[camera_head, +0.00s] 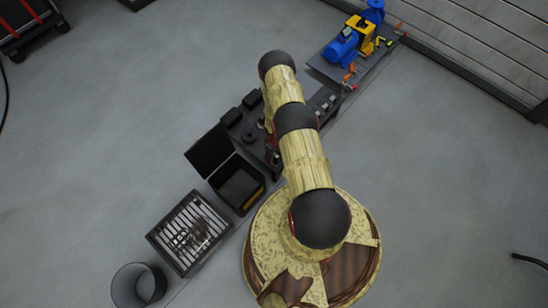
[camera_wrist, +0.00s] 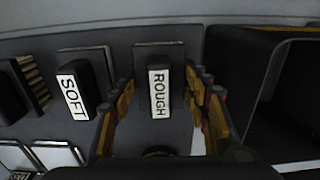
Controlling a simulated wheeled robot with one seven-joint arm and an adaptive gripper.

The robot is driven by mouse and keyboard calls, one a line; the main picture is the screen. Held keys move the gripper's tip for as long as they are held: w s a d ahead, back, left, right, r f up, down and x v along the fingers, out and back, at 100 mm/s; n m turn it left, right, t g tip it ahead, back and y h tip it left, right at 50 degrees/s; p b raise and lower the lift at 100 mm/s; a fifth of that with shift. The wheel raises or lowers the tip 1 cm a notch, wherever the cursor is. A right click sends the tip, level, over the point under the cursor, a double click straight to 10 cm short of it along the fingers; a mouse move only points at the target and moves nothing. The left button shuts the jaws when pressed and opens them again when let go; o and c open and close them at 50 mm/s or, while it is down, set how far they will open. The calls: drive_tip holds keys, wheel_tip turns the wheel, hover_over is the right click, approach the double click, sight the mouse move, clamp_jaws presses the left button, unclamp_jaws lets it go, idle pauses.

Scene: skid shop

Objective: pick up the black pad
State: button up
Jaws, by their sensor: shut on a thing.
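A black pad (camera_wrist: 158,88) with a white label reading ROUGH stands on a dark work surface in the middle of the wrist view. My gripper (camera_wrist: 160,92) has one finger on each side of it and is shut on it. The exact contact points are hard to see. A second black pad (camera_wrist: 75,90), labelled SOFT, stands to the left, apart from the fingers. In the head view my arm hides the gripper and the held pad.
A brush-like block (camera_wrist: 25,85) stands left of the SOFT pad. An open black bin (camera_head: 238,183) lies beside the dark bench, with a slatted tray (camera_head: 190,232) and a round bucket (camera_head: 139,286) beyond. A blue and yellow pump (camera_head: 350,40) stands top right. Grey floor is clear around.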

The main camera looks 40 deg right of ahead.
sight(275, 157)
drive_tip(key=shift+c, duration=0.7)
drive_tip(key=shift+r, duration=0.15)
wheel_tip(275, 157, up, 3)
drive_tip(key=shift+r+p, duration=0.15)
drive_tip(key=shift+p, duration=0.7)
drive_tip(key=r+p, duration=0.1)
drive_tip(key=s+r+p, duration=0.1)
drive_tip(key=shift+s+a+p, duration=0.3)
drive_tip(key=shift+a, duration=0.1)
drive_tip(key=s+a+r+p, duration=0.4)
drive_tip(key=s+r, duration=0.3)
drive_tip(key=s, duration=0.4)
drive_tip(key=shift+a+r+p, duration=0.25)
drive_tip(key=shift+a+p, duration=0.1)
drive_tip(key=shift+a, duration=0.25)
